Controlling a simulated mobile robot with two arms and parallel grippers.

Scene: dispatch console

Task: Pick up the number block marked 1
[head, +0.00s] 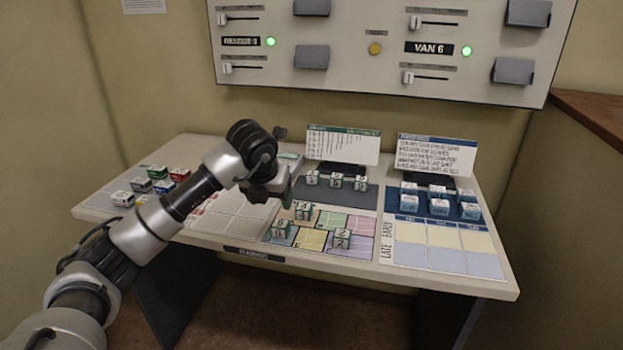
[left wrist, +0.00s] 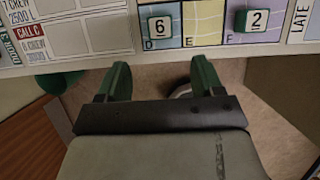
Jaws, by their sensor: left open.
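No block can be read clearly as 1. Several small number blocks stand on the coloured grid (head: 332,219) and on the dark blue-grey strip behind it, such as the block (head: 312,177) at its left; their digits are too small in the head view. In the left wrist view, a block marked 6 (left wrist: 160,25) sits on square D and a block marked 2 (left wrist: 257,20) on square F. My left gripper (head: 268,188) hangs above the desk, left of the strip; its fingers (left wrist: 163,80) are apart with nothing between them. My right gripper is not in view.
Blue-and-white blocks (head: 439,207) stand on a navy strip at the right. Coloured vehicle-like blocks (head: 163,186) lie at the far left. Two upright cards (head: 343,144) stand at the back. The pale yellow and blue cells (head: 428,259) at front right are clear.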

